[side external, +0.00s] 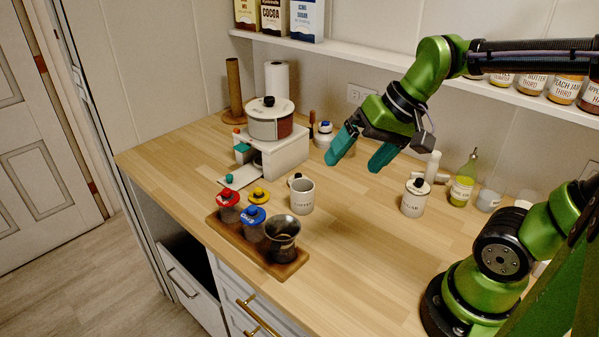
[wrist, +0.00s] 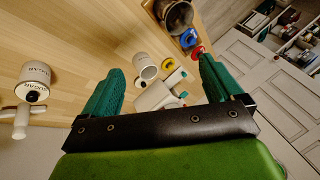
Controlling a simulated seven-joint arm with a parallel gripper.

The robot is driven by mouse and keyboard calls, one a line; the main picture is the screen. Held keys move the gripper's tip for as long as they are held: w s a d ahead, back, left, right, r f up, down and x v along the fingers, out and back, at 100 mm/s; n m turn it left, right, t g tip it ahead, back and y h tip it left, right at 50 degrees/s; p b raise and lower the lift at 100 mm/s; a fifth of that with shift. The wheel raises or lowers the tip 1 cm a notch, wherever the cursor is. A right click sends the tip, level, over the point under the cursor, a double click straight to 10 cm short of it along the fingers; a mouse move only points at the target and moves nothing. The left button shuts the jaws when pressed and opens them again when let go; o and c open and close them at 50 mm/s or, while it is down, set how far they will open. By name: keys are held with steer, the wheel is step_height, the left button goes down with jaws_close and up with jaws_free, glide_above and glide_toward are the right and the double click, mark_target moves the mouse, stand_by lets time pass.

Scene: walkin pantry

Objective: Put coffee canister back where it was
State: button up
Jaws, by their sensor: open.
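The coffee canister (side external: 301,197) is a white, open-topped cylinder with dark lettering. It stands upright on the wooden counter, just right of the tray of jars; a dark knob shows just behind its rim. It also appears in the wrist view (wrist: 147,68), its mouth visible between and beyond the fingers. My gripper (side external: 361,154) has teal fingers spread wide with nothing between them. It hangs above the counter, behind and to the right of the canister, apart from it. Both fingers also show in the wrist view (wrist: 160,75).
A wooden tray (side external: 292,268) holds lidded jars and a dark carafe (side external: 282,240). A white riser (side external: 287,155) bears a pot (side external: 270,122). The sugar canister (side external: 413,198) and an oil bottle (side external: 464,180) stand right. The counter between the coffee and sugar canisters is clear.

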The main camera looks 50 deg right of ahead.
steer(key=s+n+t, duration=0.1)
steer(key=s+a+n+t, duration=0.1)
steer(key=shift+s+r+h, duration=0.1)
steer(key=shift+s+h, duration=0.2)
steer(key=shift+s, duration=0.05)
